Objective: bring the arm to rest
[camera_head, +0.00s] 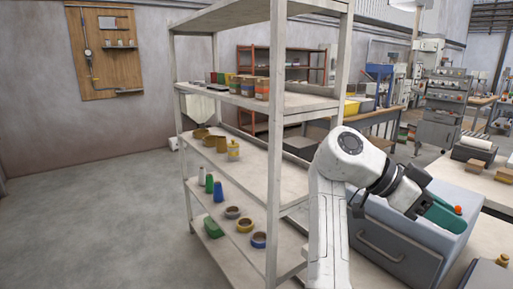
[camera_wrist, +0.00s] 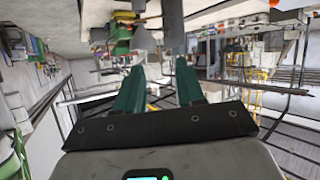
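My white arm rises at the right of the head view, bent at its elbow, with the forearm pointing right and down. My gripper (camera_head: 452,219) has green fingers and shows in front of a grey drawer box (camera_head: 398,241). The head view does not show whether they touch. In the wrist view, the two green fingers of my gripper (camera_wrist: 160,66) stand apart with nothing held between them.
A pale shelf rack (camera_head: 275,150) stands close to the left of my arm, with jars, bottles and tape rolls on its boards. Benches and a grey cabinet (camera_head: 438,132) stand behind on the right. The floor (camera_head: 90,200) at the left is clear.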

